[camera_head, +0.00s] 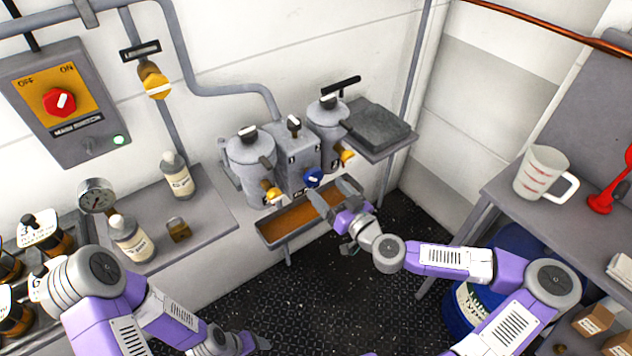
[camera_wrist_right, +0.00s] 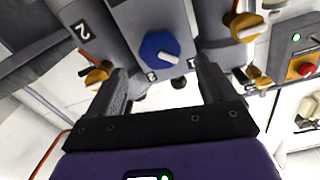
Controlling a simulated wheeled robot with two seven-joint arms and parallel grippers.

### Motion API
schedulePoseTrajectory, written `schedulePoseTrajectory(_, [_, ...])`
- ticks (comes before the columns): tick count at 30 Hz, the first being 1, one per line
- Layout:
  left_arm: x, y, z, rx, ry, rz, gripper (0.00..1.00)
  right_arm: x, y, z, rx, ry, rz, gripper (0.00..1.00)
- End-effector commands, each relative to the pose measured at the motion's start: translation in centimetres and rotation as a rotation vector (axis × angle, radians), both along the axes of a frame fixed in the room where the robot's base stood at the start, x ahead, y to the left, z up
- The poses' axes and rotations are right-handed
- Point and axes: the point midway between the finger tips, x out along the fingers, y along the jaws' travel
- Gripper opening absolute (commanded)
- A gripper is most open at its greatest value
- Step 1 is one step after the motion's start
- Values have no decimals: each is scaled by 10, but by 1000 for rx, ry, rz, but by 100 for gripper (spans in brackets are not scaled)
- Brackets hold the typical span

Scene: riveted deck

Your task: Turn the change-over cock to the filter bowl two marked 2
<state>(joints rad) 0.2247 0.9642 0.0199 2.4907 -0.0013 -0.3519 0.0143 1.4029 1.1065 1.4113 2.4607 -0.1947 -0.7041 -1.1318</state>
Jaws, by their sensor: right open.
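The change-over cock is a blue round knob (camera_head: 313,177) with a white pointer, low on the grey block (camera_head: 297,150) between two filter bowls. In the wrist view, seen upside down, the knob (camera_wrist_right: 158,47) lies just beyond my open fingers; its pointer slants toward the small mark on the picture's right. The bowl with a 2 plate (camera_wrist_right: 82,30) is at left there, so it is the right bowl (camera_head: 328,122) in the head view; the other bowl (camera_head: 250,160) is left. My right gripper (camera_head: 330,197) is empty. My left gripper (camera_head: 255,343) is low, jaws unclear.
Yellow drain knobs (camera_head: 272,195) (camera_head: 347,157) flank the cock. An orange-bottomed tray (camera_head: 285,246) sits below. A shelf with bottles (camera_head: 178,178) is at left, and a bench with a jug (camera_head: 543,172) at right. The floor between is clear.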

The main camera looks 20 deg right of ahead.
Motion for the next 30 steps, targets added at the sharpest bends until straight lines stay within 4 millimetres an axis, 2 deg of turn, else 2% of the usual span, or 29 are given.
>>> schedulePoseTrajectory(3, [0,0,-6,0,0,0,65,18,8,-1,2,-1,3,84])
schedulePoseTrajectory(10, [0,0,-12,0,0,0,65,46,18,-1,2,1,3,84])
schedulePoseTrajectory(15, [0,0,-14,0,0,0,65,54,21,-1,2,3,3,84])
schedulePoseTrajectory(22, [0,0,-13,0,0,0,65,54,21,-1,2,3,3,84])
schedulePoseTrajectory(30, [0,0,-13,0,0,0,65,54,21,-1,2,3,3,43])
